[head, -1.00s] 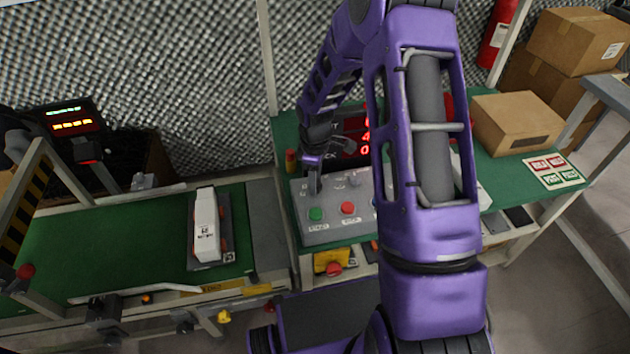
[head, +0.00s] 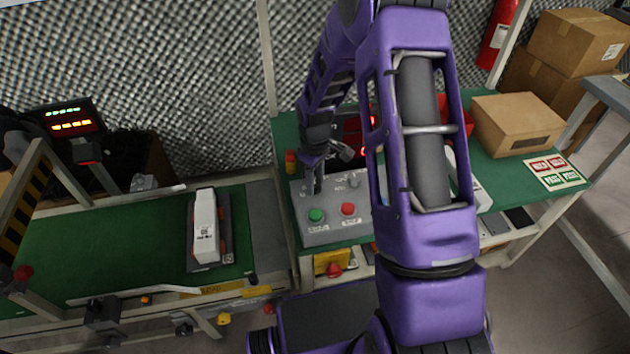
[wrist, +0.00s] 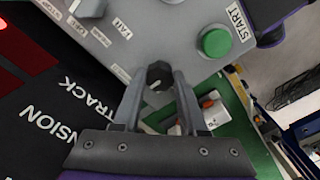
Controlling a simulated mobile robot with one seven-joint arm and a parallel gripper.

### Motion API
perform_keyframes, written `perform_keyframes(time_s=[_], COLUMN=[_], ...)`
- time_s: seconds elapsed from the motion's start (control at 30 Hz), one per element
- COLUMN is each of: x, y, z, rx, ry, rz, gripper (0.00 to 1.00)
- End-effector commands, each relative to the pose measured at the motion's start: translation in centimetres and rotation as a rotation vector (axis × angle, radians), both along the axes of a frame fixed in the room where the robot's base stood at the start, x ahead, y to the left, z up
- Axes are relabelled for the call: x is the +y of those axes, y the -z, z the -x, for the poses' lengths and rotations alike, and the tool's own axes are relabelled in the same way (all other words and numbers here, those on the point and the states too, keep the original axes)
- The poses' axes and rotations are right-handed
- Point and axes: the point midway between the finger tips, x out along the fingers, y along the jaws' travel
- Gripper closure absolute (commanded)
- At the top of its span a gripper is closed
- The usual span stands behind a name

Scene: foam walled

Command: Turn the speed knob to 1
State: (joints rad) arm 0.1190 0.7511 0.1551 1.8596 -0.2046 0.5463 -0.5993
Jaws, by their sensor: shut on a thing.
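The grey control panel (head: 335,228) stands on the green table. It carries a green button (head: 316,214), a red button (head: 348,209) and a second knob (head: 353,180). In the wrist view a dark, faceted knob (wrist: 159,75) sits between the fingertips of my gripper (wrist: 158,82), which is shut on it. In the head view my gripper (head: 310,186) points down at the panel's back left and hides this knob. The green START button (wrist: 216,42) is beside it in the wrist view. Small labels ring the knob, but I cannot read its setting.
A dark display (wrist: 50,100) with red digits stands behind the panel. A conveyor (head: 120,240) at the left bears a white box (head: 205,230). A cardboard box (head: 515,122) stands on the table's right. My arm hides the panel's right part.

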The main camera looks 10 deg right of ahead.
Motion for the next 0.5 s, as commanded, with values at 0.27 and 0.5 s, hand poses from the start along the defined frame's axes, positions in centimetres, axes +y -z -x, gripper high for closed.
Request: perform_keyframes(time_s=[0.27,0.5], x=[-0.02,-0.01], y=[0.02,-0.01], z=[0.04,0.01], rx=[0.001,0.000], ry=[0.001,0.000], rz=[0.000,0.000], gripper=[0.28,0.28])
